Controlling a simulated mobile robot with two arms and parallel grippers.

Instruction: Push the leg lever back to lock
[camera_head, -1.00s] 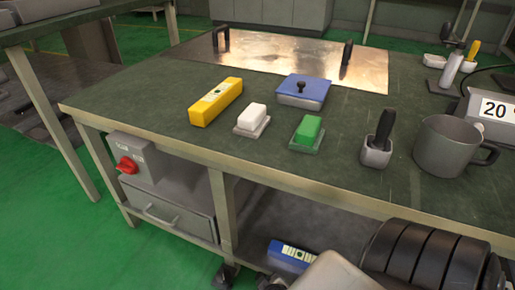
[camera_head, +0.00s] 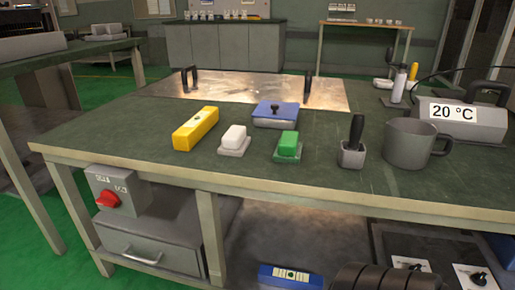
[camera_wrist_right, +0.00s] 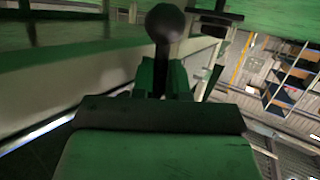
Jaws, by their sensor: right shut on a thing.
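The leg lever (camera_wrist_right: 165,25) shows in the right wrist view as a dark rod with a round black ball at its end. My right gripper (camera_wrist_right: 163,72) is shut around the rod, with its two green fingers just below the ball. The lower end of the lever is hidden by the fingers and the gripper body. The head view shows the workbench (camera_head: 100,150), but the lever and the right gripper are out of its sight. My left gripper is in neither current view.
A metal plate (camera_head: 255,92) lies behind. A red switch (camera_head: 107,200) is below the front edge.

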